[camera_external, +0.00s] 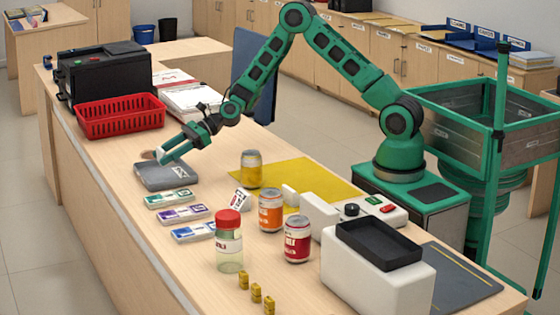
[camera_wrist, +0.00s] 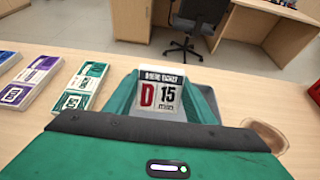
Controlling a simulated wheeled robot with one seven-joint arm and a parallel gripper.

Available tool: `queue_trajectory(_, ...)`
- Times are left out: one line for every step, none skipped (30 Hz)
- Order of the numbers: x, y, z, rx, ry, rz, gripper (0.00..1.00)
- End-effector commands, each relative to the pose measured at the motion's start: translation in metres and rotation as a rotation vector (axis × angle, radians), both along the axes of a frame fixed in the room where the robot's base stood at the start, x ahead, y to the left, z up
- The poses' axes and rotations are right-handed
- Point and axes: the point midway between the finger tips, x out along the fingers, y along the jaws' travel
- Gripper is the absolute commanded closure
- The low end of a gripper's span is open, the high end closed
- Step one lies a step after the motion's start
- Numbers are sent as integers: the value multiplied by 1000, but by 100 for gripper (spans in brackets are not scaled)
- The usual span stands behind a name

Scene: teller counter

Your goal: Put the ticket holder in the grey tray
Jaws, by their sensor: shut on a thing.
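The ticket holder (camera_wrist: 162,98), a small white block printed with a red D and a black 15, is between the green fingers of my gripper (camera_wrist: 162,108) in the wrist view. The fingers are shut on its sides and it looks upright. In the external view my gripper (camera_external: 163,158) is low over the back edge of the grey tray (camera_external: 166,178), a shallow tray on the counter. The holder is mostly hidden there by the fingers. I cannot tell whether it touches the tray floor.
Banknote bundles (camera_external: 182,214) lie in front of the tray; they also show at left in the wrist view (camera_wrist: 82,85). A red basket (camera_external: 120,117) and papers (camera_external: 195,98) stand behind. A yellow can (camera_external: 251,168) and a small white sign (camera_external: 242,200) are to the right.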

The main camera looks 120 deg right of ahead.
Motion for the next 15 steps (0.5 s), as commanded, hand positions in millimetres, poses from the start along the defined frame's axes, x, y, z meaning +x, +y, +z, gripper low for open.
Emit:
queue_trajectory(0,-9,-6,1,1,-1,73)
queue_trajectory(1,-13,-8,1,1,-1,73)
queue_trajectory(1,-18,-11,1,1,-1,73)
queue_trajectory(1,-20,-12,1,0,-1,73)
queue_trajectory(2,-23,-13,1,-1,-1,73)
queue_trajectory(2,-25,-15,0,-1,0,73)
queue_trajectory(2,-26,-15,1,0,0,73)
queue_trajectory(2,-26,-16,1,0,0,73)
queue_trajectory(2,-27,-18,1,1,1,73)
queue_trajectory(2,-27,-20,2,1,0,73)
queue_trajectory(2,-27,-22,2,1,0,73)
queue_trajectory(2,-27,-27,2,2,0,73)
queue_trajectory(2,-27,-31,2,2,0,73)
queue_trajectory(1,-27,-35,2,3,0,73)
queue_trajectory(1,-26,-41,3,4,1,73)
